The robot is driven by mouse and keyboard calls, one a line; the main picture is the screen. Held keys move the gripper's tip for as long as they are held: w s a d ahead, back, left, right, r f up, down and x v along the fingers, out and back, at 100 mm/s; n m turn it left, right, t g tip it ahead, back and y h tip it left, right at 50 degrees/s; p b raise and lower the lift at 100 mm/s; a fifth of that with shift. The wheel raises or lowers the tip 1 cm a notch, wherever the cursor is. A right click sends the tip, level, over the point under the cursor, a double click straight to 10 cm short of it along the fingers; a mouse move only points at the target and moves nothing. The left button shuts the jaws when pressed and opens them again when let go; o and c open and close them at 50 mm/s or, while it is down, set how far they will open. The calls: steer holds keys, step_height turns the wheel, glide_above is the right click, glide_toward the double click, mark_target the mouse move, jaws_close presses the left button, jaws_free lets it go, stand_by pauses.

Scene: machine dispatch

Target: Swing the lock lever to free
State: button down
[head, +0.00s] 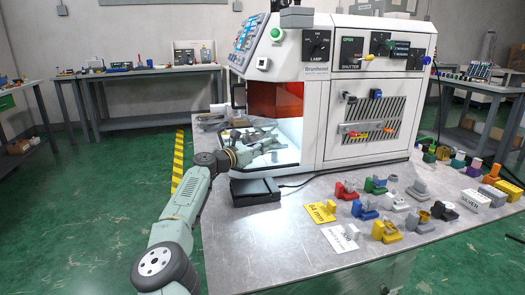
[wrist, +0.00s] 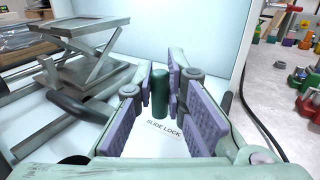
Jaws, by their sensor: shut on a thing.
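The lock lever (wrist: 160,88) shows in the wrist view as an upright dark green cylinder. A "SLIDE LOCK" label (wrist: 164,131) lies on the white floor just in front of it. My gripper (wrist: 161,100) has its purple pads on either side of the lever and is shut on it. In the head view my gripper (head: 262,143) reaches into the lit opening of the white machine (head: 315,100).
A grey stage on crossed legs (wrist: 88,45) stands close to the left of my gripper in the wrist view. The machine's white wall is behind the lever. Several coloured parts and a yellow sign (head: 320,212) lie on the metal table (head: 265,245).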

steer(key=shift+w+r+m+g+h+b, duration=0.1)
steer(key=shift+w+m+g+h+b, duration=0.05)
steer(key=shift+m+g+h+b, duration=0.35)
stand_by(0.5)
steer(key=c, duration=1.6)
jaws_free()
steer(key=v, duration=1.2)
